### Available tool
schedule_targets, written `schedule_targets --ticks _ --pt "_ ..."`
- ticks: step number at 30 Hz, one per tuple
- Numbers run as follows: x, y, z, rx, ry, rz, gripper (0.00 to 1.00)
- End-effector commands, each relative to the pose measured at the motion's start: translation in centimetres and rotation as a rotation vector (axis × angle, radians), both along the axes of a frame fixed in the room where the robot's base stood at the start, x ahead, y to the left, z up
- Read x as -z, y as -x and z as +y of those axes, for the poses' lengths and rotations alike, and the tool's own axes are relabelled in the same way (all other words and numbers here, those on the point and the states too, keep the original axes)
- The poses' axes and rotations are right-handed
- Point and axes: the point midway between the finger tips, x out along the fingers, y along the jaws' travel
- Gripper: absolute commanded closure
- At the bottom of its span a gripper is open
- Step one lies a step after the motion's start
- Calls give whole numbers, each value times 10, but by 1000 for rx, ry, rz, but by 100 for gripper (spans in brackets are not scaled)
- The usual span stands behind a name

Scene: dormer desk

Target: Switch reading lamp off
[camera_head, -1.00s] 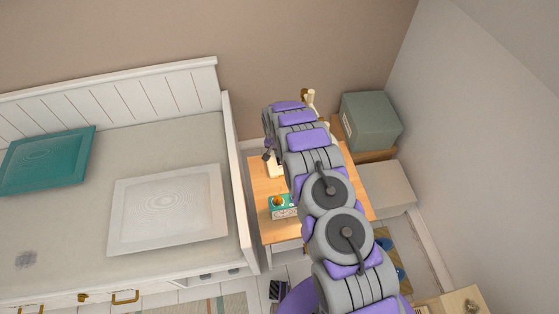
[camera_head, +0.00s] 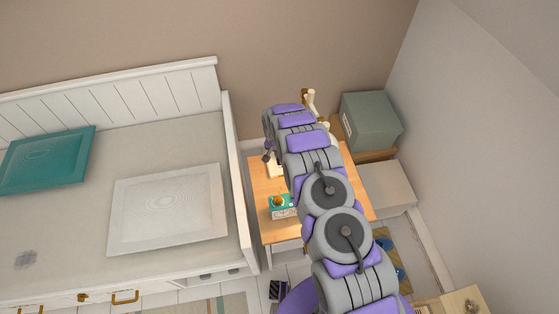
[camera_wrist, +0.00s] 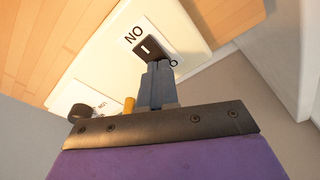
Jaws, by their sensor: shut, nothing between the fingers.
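The reading lamp's cream base (camera_wrist: 95,55) fills much of the wrist view and lies on a wooden top. In the head view, the lamp's cream and brass upper part (camera_head: 310,98) shows behind my arm, which hides most of the lamp.
The wooden desk (camera_head: 264,180) holds a small teal-and-white box (camera_head: 283,207) left of my arm. A grey-green box (camera_head: 370,121) stands at the right by the wall. A daybed (camera_head: 90,230) is at the left. A dark knob (camera_wrist: 80,112) and a brass post (camera_wrist: 129,105) are near my gripper.

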Motion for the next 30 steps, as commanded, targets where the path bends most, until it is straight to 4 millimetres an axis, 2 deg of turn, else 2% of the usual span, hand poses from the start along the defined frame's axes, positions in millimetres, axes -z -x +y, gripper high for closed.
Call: schedule_targets --ticks 17,30 --pt "5 0 0 0 1 1 100" --pt "-26 -1 0 0 0 -2 100"
